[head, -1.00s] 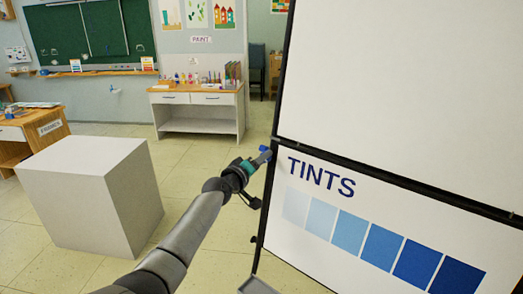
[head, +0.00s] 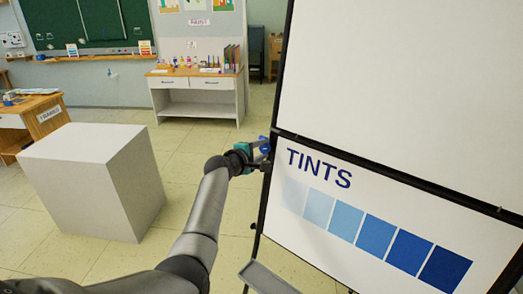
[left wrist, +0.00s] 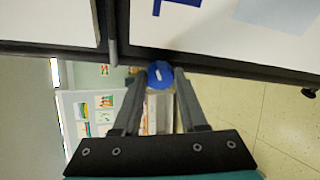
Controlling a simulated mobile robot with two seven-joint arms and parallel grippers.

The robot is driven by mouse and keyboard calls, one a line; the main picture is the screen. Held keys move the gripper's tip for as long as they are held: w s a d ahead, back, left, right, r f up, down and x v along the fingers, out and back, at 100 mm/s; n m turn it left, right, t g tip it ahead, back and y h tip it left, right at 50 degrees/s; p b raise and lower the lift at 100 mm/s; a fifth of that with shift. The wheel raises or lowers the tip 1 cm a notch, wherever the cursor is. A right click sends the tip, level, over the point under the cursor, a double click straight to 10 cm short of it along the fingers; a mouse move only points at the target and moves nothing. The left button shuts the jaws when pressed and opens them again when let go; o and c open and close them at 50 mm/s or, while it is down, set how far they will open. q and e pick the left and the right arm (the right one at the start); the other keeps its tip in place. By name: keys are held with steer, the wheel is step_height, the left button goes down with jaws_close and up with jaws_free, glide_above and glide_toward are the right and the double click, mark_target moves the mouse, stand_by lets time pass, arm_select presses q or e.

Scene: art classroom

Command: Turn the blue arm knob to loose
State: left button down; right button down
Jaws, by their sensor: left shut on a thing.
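The blue knob (head: 264,146) sits on the left edge of the easel's black frame, at the height of the crossbar above the TINTS panel. My left gripper (head: 261,151) reaches it from the left, and its fingers are shut on the knob. In the left wrist view the blue knob (left wrist: 160,75) lies between the two fingertips (left wrist: 157,79), against the dark crossbar. A short pale mark shows on the knob's face. Any loose or tight lettering is too small to read. My right gripper is not in view.
The easel (head: 400,180) with its white boards fills the right side. A grey tray (head: 268,278) juts out low at its base. A white plinth (head: 95,180) stands to the left of my arm. Open floor lies beyond, before a paint cabinet (head: 195,97).

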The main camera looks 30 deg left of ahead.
arm_select(q)
steer(key=shift+n, duration=0.5)
stand_by(0.3)
steer(key=shift+c, duration=2.2)
jaws_free()
steer(key=v, duration=1.5)
steer(key=shift+r+b, duration=0.25)
steer(key=shift+b, duration=0.1)
steer(key=shift+a, duration=0.1)
